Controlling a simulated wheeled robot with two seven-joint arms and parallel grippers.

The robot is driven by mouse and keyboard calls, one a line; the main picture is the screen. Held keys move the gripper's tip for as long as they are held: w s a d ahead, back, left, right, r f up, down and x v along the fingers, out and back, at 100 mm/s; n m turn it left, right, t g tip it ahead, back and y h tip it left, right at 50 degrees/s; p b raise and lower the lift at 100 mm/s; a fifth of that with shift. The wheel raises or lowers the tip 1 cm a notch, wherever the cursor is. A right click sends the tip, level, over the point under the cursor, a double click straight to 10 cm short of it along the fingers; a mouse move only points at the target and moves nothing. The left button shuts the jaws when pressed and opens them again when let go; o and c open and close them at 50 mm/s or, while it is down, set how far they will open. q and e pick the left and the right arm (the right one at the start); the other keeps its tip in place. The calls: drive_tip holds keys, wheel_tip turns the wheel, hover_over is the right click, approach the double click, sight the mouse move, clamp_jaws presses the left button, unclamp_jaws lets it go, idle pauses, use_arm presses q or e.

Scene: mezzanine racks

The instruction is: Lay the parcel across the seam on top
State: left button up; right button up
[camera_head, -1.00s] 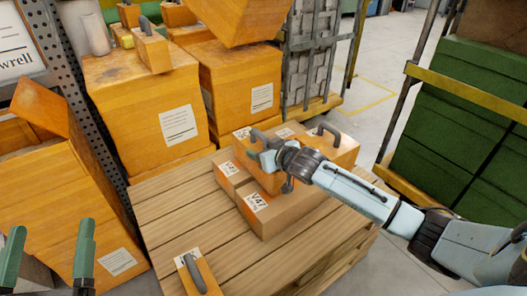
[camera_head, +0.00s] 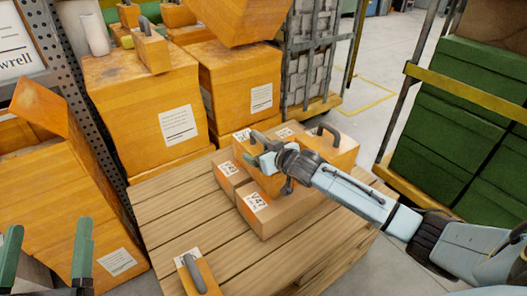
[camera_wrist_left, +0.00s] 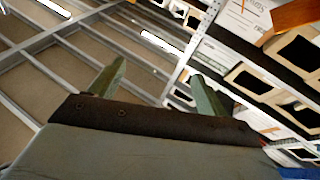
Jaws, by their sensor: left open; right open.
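A stack of brown cartons sits on the slatted wooden pallet (camera_head: 165,222). A labelled carton (camera_head: 285,222) is at its front, with a smaller labelled carton (camera_head: 226,178) beside it at the left. Orange parcels with dark handles lie on top; one (camera_head: 343,151) is at the right, and another (camera_head: 270,182) is partly hidden by my right gripper (camera_head: 262,162). That gripper is open over the stack, close to a handle; I cannot tell whether it touches. A further handled orange parcel (camera_head: 203,273) lies at the pallet's front edge. My left gripper (camera_head: 46,235) is open and empty at lower left.
Large orange boxes (camera_head: 145,110) stand behind and left of the pallet. Green crates (camera_head: 455,130) fill a yellow-railed rack at the right. A metal cage (camera_head: 312,50) stands behind. The pallet's left part is mostly bare. The left wrist view shows shelving (camera_wrist_left: 180,75).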

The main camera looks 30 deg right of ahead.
drive_tip(key=shift+r, duration=0.15)
